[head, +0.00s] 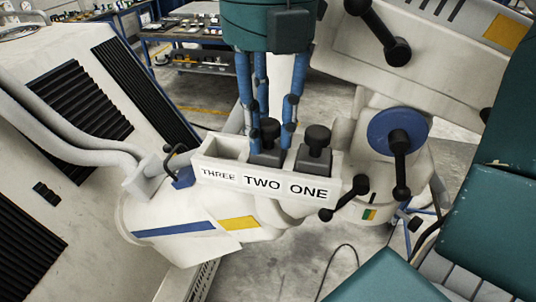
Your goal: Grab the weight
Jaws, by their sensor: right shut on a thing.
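A white tray with three slots (218,176) labelled THREE, TWO and ONE is in the middle of the head view. A dark grey weight with a black knob (269,130) sits in slot TWO. A similar weight (315,149) sits in slot ONE. Slot THREE looks empty. My right gripper (270,132) comes down from the top with its blue fingers on either side of the knob in slot TWO, shut on that weight. The weight's lower part is hidden by the tray wall. My left gripper is not in view.
The tray is on a white microscope arm (180,232) with blue and yellow stripes. Black-handled knobs and a blue disc (385,131) stand close on the right. A vented white housing (85,110) with thick cables is on the left. A workbench (190,38) is behind.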

